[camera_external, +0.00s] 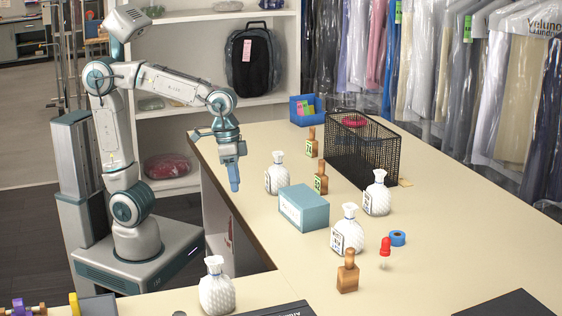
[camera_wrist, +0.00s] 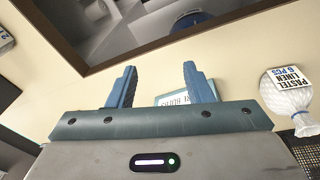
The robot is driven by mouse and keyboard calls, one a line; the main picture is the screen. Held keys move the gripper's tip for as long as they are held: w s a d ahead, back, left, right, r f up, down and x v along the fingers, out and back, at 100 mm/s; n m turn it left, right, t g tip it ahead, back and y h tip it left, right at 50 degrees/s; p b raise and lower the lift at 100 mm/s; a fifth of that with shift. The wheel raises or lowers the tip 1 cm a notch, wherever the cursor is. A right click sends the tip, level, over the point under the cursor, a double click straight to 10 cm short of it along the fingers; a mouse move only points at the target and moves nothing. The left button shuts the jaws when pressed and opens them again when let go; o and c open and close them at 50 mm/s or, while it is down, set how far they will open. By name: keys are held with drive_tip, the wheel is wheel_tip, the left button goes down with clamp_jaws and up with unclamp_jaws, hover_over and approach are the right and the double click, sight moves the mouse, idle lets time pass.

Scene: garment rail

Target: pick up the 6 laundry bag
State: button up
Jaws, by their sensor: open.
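A white, knobbly laundry bag (camera_wrist: 285,98) with a tag reading "PASTEL LINEN 6 PCS" lies at the right of the wrist view. By its place, it seems to be the tied white bag (camera_external: 278,177) on the table just right of my gripper in the external view. My gripper (camera_external: 235,187) points down by the table's left edge, apart from the bag. In the wrist view its two blue fingers (camera_wrist: 157,72) are spread with nothing between them. Other white bags stand at the right (camera_external: 377,197), centre (camera_external: 349,233) and front (camera_external: 216,290); their tags are too small to read.
A teal box (camera_external: 304,208) sits right of my gripper. A black mesh basket (camera_external: 362,150), wooden stamps (camera_external: 347,271), a blue tape roll (camera_external: 398,238) and a red-topped item (camera_external: 385,250) stand on the table (camera_external: 450,215). Its right side is mostly clear.

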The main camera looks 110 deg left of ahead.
drive_tip(key=w+a+r+n, duration=0.2)
drive_tip(key=a+r+n, duration=0.1)
drive_tip(key=a, duration=0.3)
drive_tip(key=w+a+r+n, duration=0.1)
drive_tip(key=a+r+n, duration=0.15)
drive_tip(key=a, duration=0.45)
wheel_tip(320, 180, up, 5)
drive_tip(key=n+g, duration=0.2)
drive_tip(key=n, duration=0.5)
hover_over(278, 154)
drive_tip(key=shift+m+y, duration=0.25)
drive_tip(key=shift+y, duration=0.05)
drive_tip(key=f, duration=0.2)
drive_tip(key=f+b, duration=0.1)
drive_tip(key=f, duration=0.2)
drive_tip(key=f+b, duration=0.1)
drive_tip(key=f, duration=0.2)
drive_tip(key=shift+w+a+f, duration=0.1)
drive_tip(key=shift+w+a, duration=0.15)
drive_tip(key=shift+a, duration=0.05)
drive_tip(key=shift+s+d+f+b, duration=0.1)
drive_tip(key=shift+d+f+b, duration=0.05)
drive_tip(key=shift+f, duration=1.2)
drive_tip(key=shift+s+d+f+b, duration=0.1)
drive_tip(key=shift+d+f+b, duration=0.05)
drive_tip(key=shift+f, duration=1.15)
clamp_jaws()
